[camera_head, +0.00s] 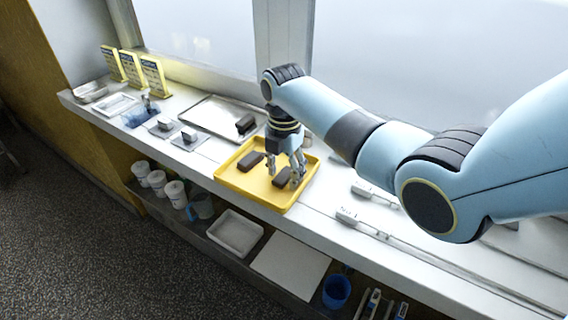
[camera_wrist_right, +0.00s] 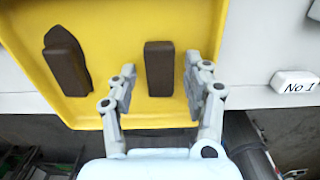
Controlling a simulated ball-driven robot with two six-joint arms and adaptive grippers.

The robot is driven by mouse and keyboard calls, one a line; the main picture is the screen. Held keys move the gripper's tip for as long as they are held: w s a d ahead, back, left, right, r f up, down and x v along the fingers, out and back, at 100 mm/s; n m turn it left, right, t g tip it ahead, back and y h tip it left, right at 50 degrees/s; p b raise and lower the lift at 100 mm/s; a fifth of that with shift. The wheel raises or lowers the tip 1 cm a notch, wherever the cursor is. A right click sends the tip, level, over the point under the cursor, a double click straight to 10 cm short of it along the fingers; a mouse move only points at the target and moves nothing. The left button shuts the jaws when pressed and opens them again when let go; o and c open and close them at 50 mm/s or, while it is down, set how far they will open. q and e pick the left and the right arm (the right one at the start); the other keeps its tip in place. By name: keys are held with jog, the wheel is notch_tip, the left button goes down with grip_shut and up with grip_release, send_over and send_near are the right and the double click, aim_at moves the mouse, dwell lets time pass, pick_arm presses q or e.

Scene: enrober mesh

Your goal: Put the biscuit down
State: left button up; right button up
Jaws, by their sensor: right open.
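A dark brown biscuit (camera_head: 283,177) lies on the yellow tray (camera_head: 236,184), near its right side. My right gripper (camera_head: 286,167) points down over it, fingers apart on either side. In the right wrist view the biscuit (camera_wrist_right: 159,68) sits between the open fingertips (camera_wrist_right: 160,84), with a gap showing on both sides. A second dark biscuit (camera_head: 250,161) lies on the same tray to the left. In the wrist view this second biscuit (camera_wrist_right: 68,70) has a dark angled shape along its edge; I cannot tell what that is. My left gripper is not in view.
A metal tray (camera_head: 205,116) with another dark block (camera_head: 245,124) lies behind the yellow tray. Yellow signs (camera_head: 153,76) stand at the far left. White labelled pieces (camera_head: 347,215) lie to the right. A lower shelf holds white tubs (camera_head: 175,193) and a blue cup (camera_head: 336,291).

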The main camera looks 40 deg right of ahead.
aim_at(284, 174)
notch_tip(284, 174, up, 12)
dwell(0.4)
dwell(0.4)
